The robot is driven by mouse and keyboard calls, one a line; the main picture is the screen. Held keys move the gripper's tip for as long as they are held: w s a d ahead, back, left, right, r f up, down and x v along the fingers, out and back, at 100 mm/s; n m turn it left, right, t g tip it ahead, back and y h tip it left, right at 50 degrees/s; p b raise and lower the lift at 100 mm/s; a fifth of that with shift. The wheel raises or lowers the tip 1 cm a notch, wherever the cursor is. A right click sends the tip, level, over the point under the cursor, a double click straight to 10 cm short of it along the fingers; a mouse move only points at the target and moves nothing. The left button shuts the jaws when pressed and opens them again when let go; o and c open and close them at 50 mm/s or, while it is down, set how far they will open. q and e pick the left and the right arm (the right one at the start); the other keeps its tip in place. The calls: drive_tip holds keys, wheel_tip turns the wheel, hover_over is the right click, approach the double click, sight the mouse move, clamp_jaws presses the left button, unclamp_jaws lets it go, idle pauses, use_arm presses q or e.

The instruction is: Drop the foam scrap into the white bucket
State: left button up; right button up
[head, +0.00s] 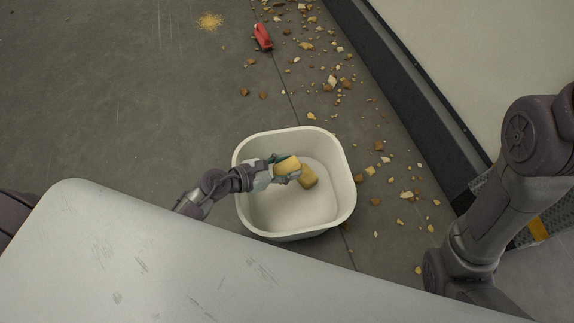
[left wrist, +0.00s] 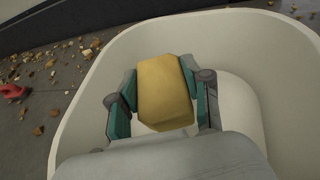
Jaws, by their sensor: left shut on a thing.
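The foam scrap (left wrist: 165,92) is a yellow block between the two teal-padded fingers of my left gripper (left wrist: 163,98). In the head view the foam scrap (head: 287,165) shows at the fingertips, over the inside of the white bucket (head: 248,205). My left gripper (head: 281,171) is shut on it and reaches in over the bucket's left rim. A darker yellow part shows just right of the fingers; I cannot tell whether it is the same piece. The bucket wall (left wrist: 85,125) surrounds the gripper in the left wrist view. My right gripper is out of view.
A red object (head: 262,37) lies on the grey floor (head: 130,100) beyond the bucket. Several brown and pale crumbs (head: 331,82) are scattered right of it. A dark raised edge (head: 405,95) runs along the right. The floor at the left is mostly clear.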

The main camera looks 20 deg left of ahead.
use_arm(q)
drive_tip(key=o, duration=0.8)
drive_tip(key=v, duration=1.2)
